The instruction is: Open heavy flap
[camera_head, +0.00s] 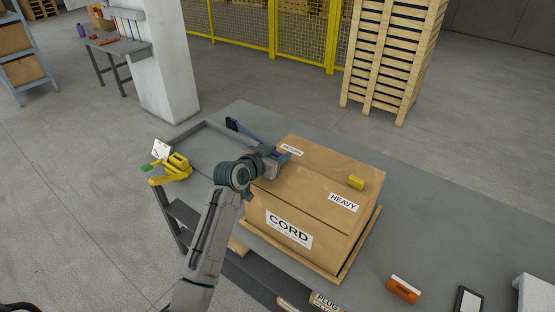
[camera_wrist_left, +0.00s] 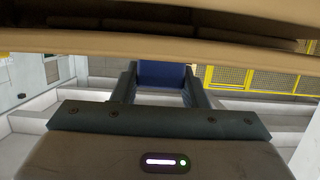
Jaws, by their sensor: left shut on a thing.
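A closed brown carton (camera_head: 298,190) stands on a shallow wooden base on the grey table. Its front face reads CORD. Another label, apparently RETURN (camera_head: 291,150), is near the far left corner.
A yellow tool (camera_head: 175,165) is at the table's left edge. An orange item (camera_head: 404,289) and a dark tablet-like thing (camera_head: 467,300) lie at front right. The table right of the carton is clear.

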